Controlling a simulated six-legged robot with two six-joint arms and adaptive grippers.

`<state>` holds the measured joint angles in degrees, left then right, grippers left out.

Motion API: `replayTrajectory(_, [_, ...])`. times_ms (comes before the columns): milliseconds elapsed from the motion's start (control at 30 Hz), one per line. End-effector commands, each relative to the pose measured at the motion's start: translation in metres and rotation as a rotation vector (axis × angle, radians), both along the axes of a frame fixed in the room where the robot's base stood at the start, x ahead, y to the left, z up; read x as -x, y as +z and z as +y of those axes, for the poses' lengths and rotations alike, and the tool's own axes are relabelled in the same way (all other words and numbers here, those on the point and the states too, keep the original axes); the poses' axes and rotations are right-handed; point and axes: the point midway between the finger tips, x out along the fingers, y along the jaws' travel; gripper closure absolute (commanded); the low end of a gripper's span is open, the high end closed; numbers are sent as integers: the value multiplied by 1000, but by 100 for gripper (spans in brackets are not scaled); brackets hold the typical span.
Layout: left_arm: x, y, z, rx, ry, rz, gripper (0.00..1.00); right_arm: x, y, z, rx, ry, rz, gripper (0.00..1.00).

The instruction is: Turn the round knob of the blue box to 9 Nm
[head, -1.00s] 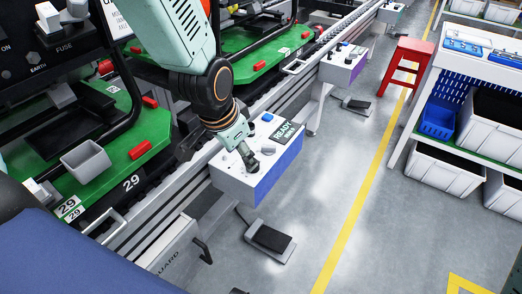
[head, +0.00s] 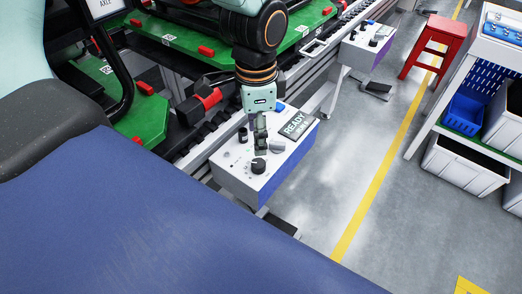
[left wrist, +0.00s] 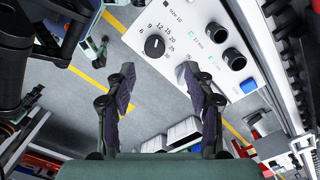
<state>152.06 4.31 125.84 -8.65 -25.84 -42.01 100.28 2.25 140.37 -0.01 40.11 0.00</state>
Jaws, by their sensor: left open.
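The blue box (head: 240,188) has a white top and blue-violet sides and stands beside the conveyor. Its round black knob (head: 258,166) is on the top near the front edge. My left gripper (head: 261,148) is above the box, just behind the knob in the head view. In the left wrist view its open, empty fingers (left wrist: 158,72) are apart, with the knob beyond them. My right gripper is not in view.
The box top also bears a READY display (head: 297,124), a blue button (head: 280,107) and two black round parts (left wrist: 220,45). The conveyor (head: 215,140) with green pallets runs along the left. A red stool (head: 436,45) and a shelf with bins (head: 465,165) stand right; the floor between is clear.

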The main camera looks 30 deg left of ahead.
Motion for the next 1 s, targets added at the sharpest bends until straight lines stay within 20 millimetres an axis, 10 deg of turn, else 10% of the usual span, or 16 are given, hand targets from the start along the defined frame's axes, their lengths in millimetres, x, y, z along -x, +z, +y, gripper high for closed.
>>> replayTrajectory(600, [5,-71,0,-1,-30,11,46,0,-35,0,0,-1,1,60])
replayTrajectory(1000, [2,-78,0,1,-31,10,46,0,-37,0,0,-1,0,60])
